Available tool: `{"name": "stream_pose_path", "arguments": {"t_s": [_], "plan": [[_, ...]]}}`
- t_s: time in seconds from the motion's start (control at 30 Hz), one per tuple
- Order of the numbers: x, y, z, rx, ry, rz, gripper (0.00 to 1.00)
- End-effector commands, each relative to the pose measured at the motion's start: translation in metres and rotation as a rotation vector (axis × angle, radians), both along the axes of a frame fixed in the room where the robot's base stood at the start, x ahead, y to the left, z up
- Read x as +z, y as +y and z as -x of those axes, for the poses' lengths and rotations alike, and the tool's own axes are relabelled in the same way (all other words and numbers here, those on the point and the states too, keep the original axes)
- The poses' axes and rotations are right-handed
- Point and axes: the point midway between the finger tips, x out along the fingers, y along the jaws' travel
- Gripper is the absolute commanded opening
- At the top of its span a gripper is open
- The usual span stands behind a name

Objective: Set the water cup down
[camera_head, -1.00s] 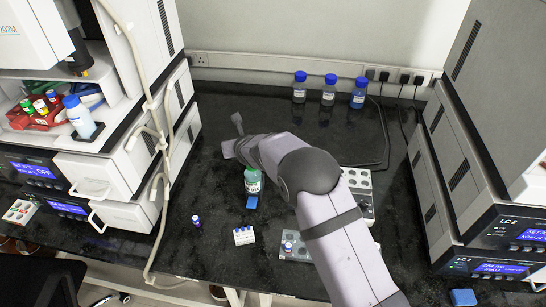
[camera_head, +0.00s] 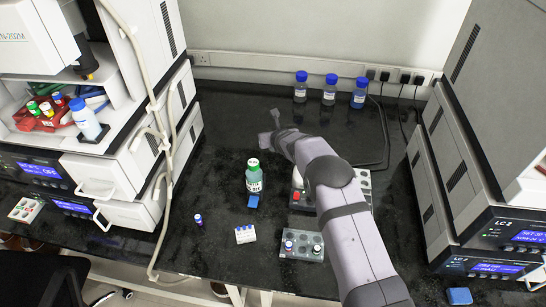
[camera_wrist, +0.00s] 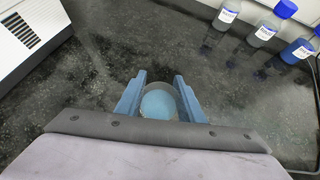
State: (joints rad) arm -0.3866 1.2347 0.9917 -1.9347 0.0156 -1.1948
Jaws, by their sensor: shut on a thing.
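The water cup (camera_wrist: 159,102) shows in the wrist view as a round vessel with pale blue contents. It sits between the two blue fingers of my gripper (camera_wrist: 159,95), which is shut on it. In the head view my gripper (camera_head: 273,122) is over the back middle of the black bench. The cup cannot be made out there, and I cannot tell whether its base touches the bench.
Several blue-capped bottles (camera_head: 330,90) stand along the back wall. A grey vial rack (camera_head: 302,246) and a small white rack (camera_head: 245,234) are nearer the front. Bare bench surrounds my gripper.

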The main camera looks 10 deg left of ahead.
Motion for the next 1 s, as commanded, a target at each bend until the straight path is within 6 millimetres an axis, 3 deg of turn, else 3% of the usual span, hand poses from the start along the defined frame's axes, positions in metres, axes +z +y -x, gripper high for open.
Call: {"name": "stream_pose_path", "arguments": {"t_s": [0.03, 0.3, 0.67, 1.0], "plan": [[-0.013, 0.0, 0.0, 0.0, 0.0, 0.0, 0.08], [-0.045, 0.0, 0.0, 0.001, -0.001, 0.0, 0.08], [-0.051, 0.0, 0.0, 0.001, 0.0, 0.001, 0.08], [-0.083, 0.0, 0.0, 0.001, 0.0, 0.001, 0.08]]}}
